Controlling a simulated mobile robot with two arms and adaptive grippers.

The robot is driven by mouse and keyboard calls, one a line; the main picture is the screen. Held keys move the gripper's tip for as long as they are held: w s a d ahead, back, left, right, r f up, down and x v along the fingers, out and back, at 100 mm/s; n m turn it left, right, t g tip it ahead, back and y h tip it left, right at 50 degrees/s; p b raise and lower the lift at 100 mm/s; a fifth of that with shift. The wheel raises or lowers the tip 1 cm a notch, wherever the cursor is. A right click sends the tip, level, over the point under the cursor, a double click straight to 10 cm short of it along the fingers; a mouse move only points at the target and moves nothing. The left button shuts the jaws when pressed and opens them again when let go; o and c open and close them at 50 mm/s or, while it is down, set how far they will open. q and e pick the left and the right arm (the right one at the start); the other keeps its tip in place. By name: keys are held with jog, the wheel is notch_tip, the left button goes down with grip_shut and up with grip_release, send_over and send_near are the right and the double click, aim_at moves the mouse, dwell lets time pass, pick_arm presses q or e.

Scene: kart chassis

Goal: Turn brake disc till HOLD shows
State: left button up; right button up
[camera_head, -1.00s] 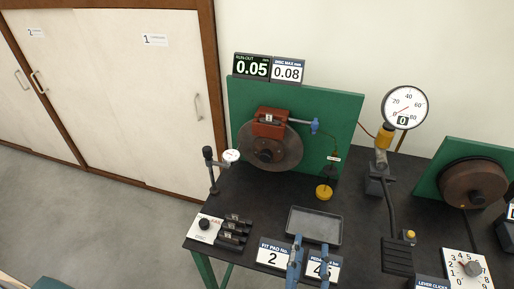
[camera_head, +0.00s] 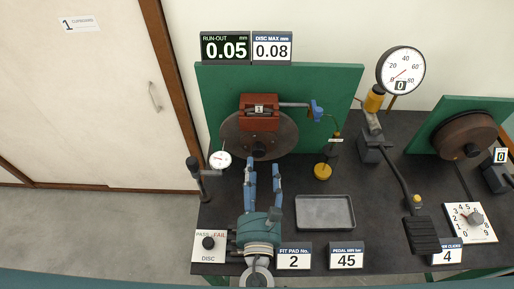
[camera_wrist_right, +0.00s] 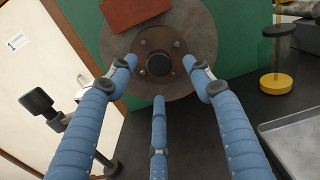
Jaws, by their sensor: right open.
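The brake disc (camera_head: 286,138), dark brown-grey with a central hub, stands upright on the green board behind a red caliper marked 1 (camera_head: 259,112). The run-out display (camera_head: 225,48) reads 0.05; no HOLD shows on it. A dial gauge (camera_head: 220,159) is at the disc's left edge. My right gripper (camera_head: 264,172) is open and empty just in front of the disc's lower part. In the right wrist view, its blue fingers spread in front of the disc (camera_wrist_right: 196,38), with the hub (camera_wrist_right: 158,65) between the upper fingertips; contact cannot be told. My left gripper is not in view.
A disc max card (camera_head: 272,48) reads 0.08. A PASS/FAIL switch panel (camera_head: 208,245) is at the table's front left. A grey tray (camera_head: 325,212), yellow-based stand (camera_head: 322,172), pressure gauge (camera_head: 400,70) and pedal (camera_head: 421,235) are to the right.

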aim_at(259, 153)
jog(key=w, duration=0.4)
jog(key=shift+a+r+p, duration=0.1)
jog(key=shift+r+p, duration=0.05)
jog(key=shift+p, duration=0.2)
jog(key=w, duration=0.2)
jog(key=shift+w+a+f, duration=0.1)
jog(key=shift+w+f, duration=0.1)
jog(key=shift+w, duration=0.15)
jog(key=shift+w+p, duration=0.15)
jog(key=shift+p, duration=0.15)
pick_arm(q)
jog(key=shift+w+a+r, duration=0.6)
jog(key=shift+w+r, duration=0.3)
pick_arm(e)
jog(key=c, duration=1.3)
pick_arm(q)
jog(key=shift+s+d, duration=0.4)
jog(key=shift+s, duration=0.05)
